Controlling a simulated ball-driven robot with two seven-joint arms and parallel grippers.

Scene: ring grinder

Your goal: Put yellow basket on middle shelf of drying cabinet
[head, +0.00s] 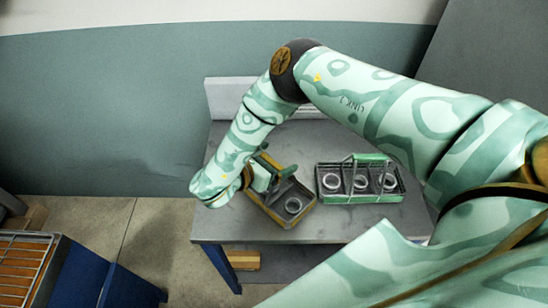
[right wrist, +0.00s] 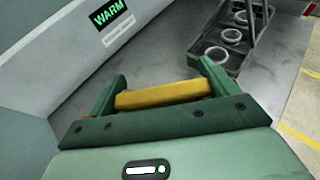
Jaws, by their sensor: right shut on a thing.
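The yellow basket (head: 304,214) is a dark tray with yellow edging. It sits over the left part of the grey table, and a pale ring shows inside it. My right gripper (head: 270,178) is above it, shut on its yellow handle (right wrist: 162,95), which lies across between the green fingers in the right wrist view. My arm hides part of the basket. I cannot tell whether its base touches the table. A blue unit with a wire rack and orange-brown slats (head: 25,262) is at the lower left, perhaps the drying cabinet. My left gripper is not in view.
A green-edged basket (head: 362,198) with several rings stands on the table (head: 325,228) to the right, close by. A raised back panel with a WARM display (right wrist: 112,17) runs along the table's rear. Open floor (head: 150,225) lies between the table and the blue unit.

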